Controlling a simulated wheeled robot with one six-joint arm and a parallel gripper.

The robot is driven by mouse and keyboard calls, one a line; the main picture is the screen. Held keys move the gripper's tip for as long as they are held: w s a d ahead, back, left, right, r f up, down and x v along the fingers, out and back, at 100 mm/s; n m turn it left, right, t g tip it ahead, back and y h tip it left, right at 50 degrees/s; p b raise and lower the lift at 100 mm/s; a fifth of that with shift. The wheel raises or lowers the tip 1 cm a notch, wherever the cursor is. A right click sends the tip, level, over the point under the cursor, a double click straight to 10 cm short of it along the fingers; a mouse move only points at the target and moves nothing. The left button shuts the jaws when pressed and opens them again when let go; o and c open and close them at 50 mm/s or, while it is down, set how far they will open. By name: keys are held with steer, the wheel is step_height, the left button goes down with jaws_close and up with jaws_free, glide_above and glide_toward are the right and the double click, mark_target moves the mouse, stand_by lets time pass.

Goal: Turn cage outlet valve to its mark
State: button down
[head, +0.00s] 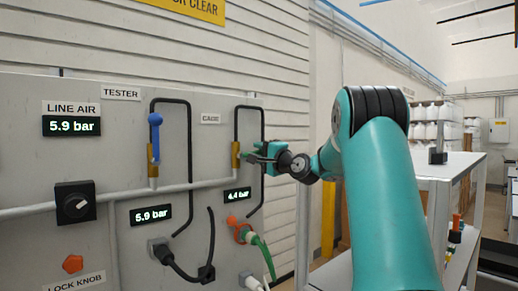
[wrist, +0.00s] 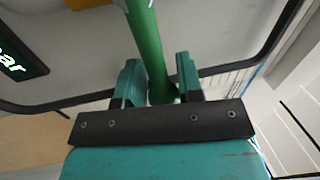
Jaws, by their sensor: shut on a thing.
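The cage outlet valve has a brass body (head: 236,156) on the pipe below the CAGE label in the head view. Its green lever shows in the wrist view (wrist: 146,45), running between the two jaws. In the head view the lever is mostly hidden by my gripper (head: 258,156), which is at the right side of the valve body. My gripper (wrist: 159,88) is shut on the green lever. I cannot make out the valve's mark. The cage display (head: 237,195) reads 4.4 bar.
Left of it, the tester valve has a blue lever (head: 154,137) pointing up. A black knob (head: 75,204), an orange lock knob (head: 73,264) and a green hose coupling (head: 250,238) are on the panel. A shelf rack (head: 445,170) stands at right.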

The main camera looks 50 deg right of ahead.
steer(key=shift+d+f+m, duration=0.1)
steer(key=shift+f+m, duration=0.15)
steer(key=shift+m, duration=0.35)
steer(key=shift+f+h, duration=0.15)
steer(key=shift+h, duration=0.15)
steer(key=c, duration=0.8)
jaws_free()
steer(key=b+v, duration=0.8)
steer(key=v, duration=0.9)
steer(key=shift+s+f, duration=0.1)
steer(key=shift+s, duration=0.1)
